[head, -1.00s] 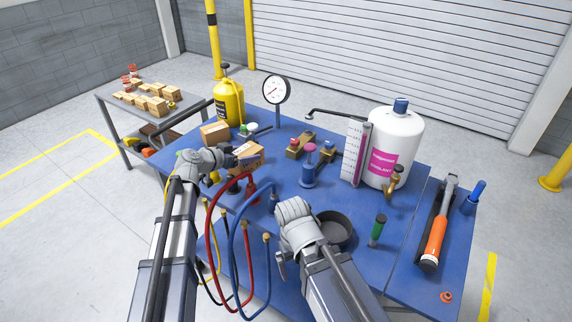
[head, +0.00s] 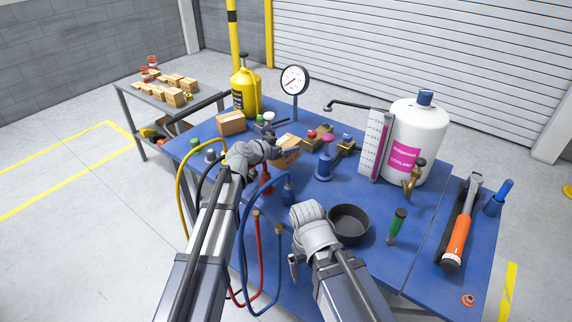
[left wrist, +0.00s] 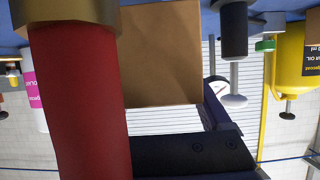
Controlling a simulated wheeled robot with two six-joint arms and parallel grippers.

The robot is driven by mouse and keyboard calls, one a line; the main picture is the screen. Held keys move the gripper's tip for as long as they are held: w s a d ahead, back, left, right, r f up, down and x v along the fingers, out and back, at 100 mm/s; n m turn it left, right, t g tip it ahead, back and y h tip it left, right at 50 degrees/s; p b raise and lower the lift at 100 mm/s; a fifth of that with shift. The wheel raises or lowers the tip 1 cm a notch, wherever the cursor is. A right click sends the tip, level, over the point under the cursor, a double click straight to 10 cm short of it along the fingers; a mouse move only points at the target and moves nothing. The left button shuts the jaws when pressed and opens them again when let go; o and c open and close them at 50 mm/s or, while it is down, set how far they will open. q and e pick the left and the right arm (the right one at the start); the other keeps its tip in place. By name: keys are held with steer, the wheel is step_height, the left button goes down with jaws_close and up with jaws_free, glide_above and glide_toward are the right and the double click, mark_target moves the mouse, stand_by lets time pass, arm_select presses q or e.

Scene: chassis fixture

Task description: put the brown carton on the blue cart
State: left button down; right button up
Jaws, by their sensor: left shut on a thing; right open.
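My left gripper (head: 272,148) is over the blue cart (head: 348,268). It is shut on a brown carton (head: 289,157), partly hidden behind its dark fingers. Whether the carton touches the cart top is hard to tell. In the left wrist view, which is upside down, the carton (left wrist: 160,55) shows beyond a dark finger (left wrist: 190,150). Another brown carton (head: 231,124) stands on the cart beside the yellow cylinder. My right gripper (head: 305,217) is open, low near the front of the cart by the dark bowl; its fingers are mostly hidden.
A red hose end (left wrist: 75,100) stands close before the left wrist camera. A gauge (head: 294,80), a blue post (head: 324,165) and a white coolant tank (head: 415,135) stand nearby. A grey table (head: 127,88) holds several small cartons.

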arm_select(q)
steer(key=shift+f+b, duration=1.9)
steer(key=shift+f, duration=0.45)
arm_select(e)
steer(key=shift+f, duration=2.35)
steer(key=shift+f, duration=0.1)
arm_select(q)
steer(key=shift+f, duration=0.2)
jaws_free()
steer(key=shift+r, duration=0.1)
steer(key=shift+r, duration=0.25)
steer(key=p+v, duration=0.2)
steer(key=v, duration=0.4)
steer(key=p+v, duration=0.2)
steer(key=v, duration=0.4)
steer(key=shift+a+f+p, duration=0.1)
steer(key=shift+f+p, duration=0.15)
steer(key=shift+p, duration=0.05)
arm_select(e)
step_height(320, 180, up, 5)
steer(key=shift+f, duration=0.1)
